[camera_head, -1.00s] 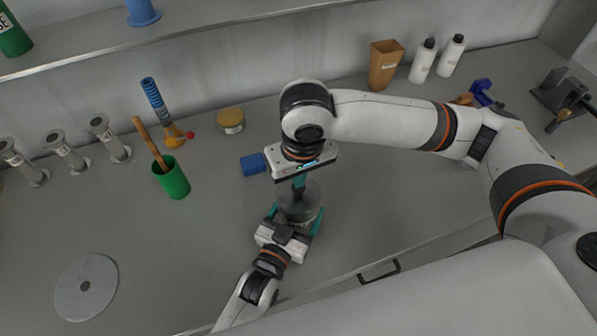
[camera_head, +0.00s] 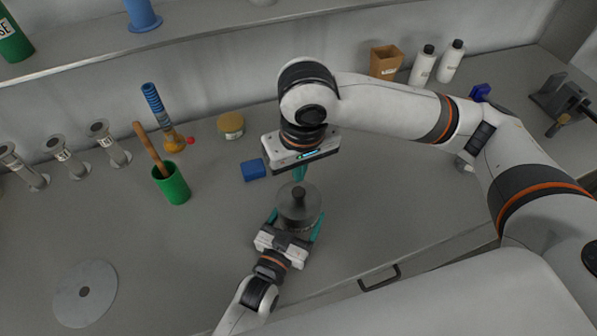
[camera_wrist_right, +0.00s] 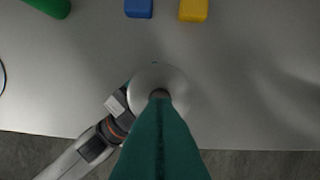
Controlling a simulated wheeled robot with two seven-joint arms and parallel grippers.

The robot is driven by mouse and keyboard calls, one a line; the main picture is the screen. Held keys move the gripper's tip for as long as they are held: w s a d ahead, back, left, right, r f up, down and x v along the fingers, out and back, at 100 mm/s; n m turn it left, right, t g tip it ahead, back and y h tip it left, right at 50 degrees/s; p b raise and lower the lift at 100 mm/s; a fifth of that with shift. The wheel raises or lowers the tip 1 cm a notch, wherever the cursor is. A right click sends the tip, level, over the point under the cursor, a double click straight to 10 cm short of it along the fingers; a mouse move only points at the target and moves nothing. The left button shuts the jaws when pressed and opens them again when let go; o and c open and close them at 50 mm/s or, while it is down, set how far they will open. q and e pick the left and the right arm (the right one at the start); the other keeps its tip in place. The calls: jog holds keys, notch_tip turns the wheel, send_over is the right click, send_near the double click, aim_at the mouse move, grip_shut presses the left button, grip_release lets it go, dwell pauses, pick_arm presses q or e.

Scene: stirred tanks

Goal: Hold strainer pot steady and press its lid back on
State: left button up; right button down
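The strainer pot (camera_head: 303,226) stands on the bench at the centre of the head view, a grey round vessel.
A blue block (camera_head: 253,169) lies left of my right gripper; a yellow block (camera_wrist_right: 193,9) shows beside it in the wrist view. The bench right of the pot is clear.

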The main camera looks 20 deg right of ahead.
jog(key=shift+r, duration=1.45)
pick_arm(q)
jog(key=o, duration=1)
jog(key=shift+o, duration=0.2)
